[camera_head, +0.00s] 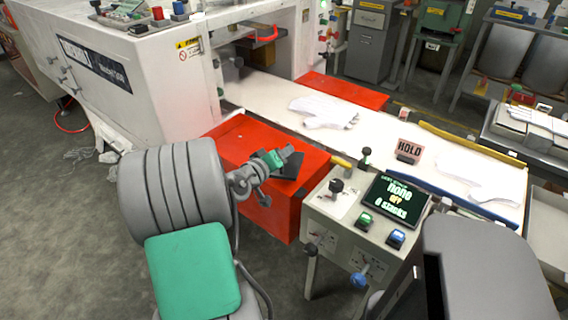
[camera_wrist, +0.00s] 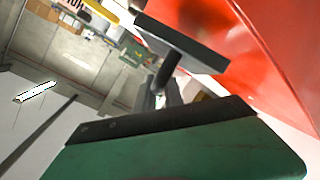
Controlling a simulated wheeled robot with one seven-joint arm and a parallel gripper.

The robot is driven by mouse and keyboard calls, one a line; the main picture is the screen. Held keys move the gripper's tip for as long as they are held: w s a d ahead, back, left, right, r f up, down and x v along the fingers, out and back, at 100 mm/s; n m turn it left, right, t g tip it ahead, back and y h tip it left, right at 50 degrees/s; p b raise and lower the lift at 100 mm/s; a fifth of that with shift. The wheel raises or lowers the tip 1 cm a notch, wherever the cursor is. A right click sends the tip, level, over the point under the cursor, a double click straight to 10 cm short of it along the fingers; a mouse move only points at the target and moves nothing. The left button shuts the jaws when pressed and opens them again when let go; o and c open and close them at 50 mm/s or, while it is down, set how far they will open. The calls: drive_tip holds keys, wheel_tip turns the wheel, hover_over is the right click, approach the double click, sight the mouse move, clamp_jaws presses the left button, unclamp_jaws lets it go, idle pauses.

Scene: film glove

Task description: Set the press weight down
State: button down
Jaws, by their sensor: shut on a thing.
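The press weight (camera_head: 289,170) is a dark flat plate, seen at the end of my gripper (camera_head: 276,160) over the top of the red cabinet (camera_head: 235,138). In the wrist view the press weight (camera_wrist: 182,42) shows as a grey slab with a short dark post. My gripper is shut on it; a green finger (camera_wrist: 180,150) fills the bottom of that view and hides part of the grip. The slab appears tilted in the wrist view. I cannot tell whether it touches the red top.
A white belt (camera_head: 265,95) carrying pale gloves (camera_head: 325,111) runs behind the cabinet. A control stand (camera_head: 335,225) with a lit screen (camera_head: 396,200) and a HOLD sign (camera_head: 409,150) stand to the right. A large white machine (camera_head: 130,75) is at left.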

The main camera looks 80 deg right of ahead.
sight(290, 157)
wheel_tip(290, 157, down, 3)
drive_tip(key=shift+f, duration=0.1)
drive_tip(key=c, duration=1.4)
unclamp_jaws()
drive_tip(key=shift+c, duration=0.2)
drive_tip(key=shift+w, duration=0.1)
drive_tip(key=v, duration=1.2)
drive_tip(key=w+a+f+n+t+y, duration=0.2)
drive_tip(key=w+a+f+t+y, duration=0.15)
drive_tip(key=w+a, duration=0.6)
drive_tip(key=w+a+f+n+t+y, duration=0.25)
drive_tip(key=w+a+y, duration=0.25)
drive_tip(key=w+a, duration=0.5)
drive_tip(key=s+a+r+n+y, duration=0.1)
drive_tip(key=a+n+y, duration=0.2)
drive_tip(key=a, duration=0.8)
drive_tip(key=s+a+r+n+y, duration=0.1)
drive_tip(key=a+r+n+y, duration=0.1)
drive_tip(key=a, duration=1)
drive_tip(key=shift+n+y, duration=0.45)
drive_tip(key=shift+n, duration=0.8)
